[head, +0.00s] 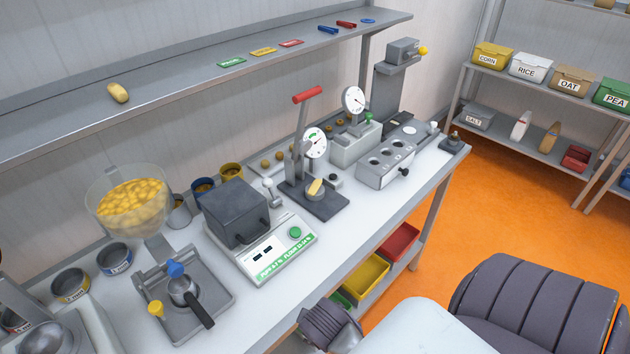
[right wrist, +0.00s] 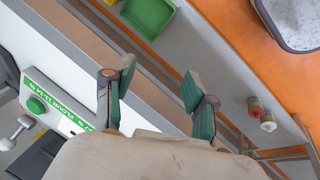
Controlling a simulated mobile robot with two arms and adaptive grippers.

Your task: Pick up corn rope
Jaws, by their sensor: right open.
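A tan-yellow oblong piece (head: 118,92) lies on the upper wall shelf at the left in the head view. Another tan-yellow oblong piece (head: 315,188) sits at the grey hand press with the red handle. I cannot tell which of them, if either, is the corn rope. My right gripper (right wrist: 157,84) shows in the right wrist view, with its two green-padded fingers spread and nothing between them. It is over the bench's front edge, beside the white scale with the green button (right wrist: 36,105). My left gripper is not in view.
The bench carries a clear hopper of yellow pieces (head: 133,203), a dark block (head: 236,212) on the scale, and gauges. Below are a yellow bin (head: 366,277) and a red bin (head: 398,246). A green bin (right wrist: 148,14) tops the wrist view. Labelled bins, including CORN (head: 493,56), stand on the right rack.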

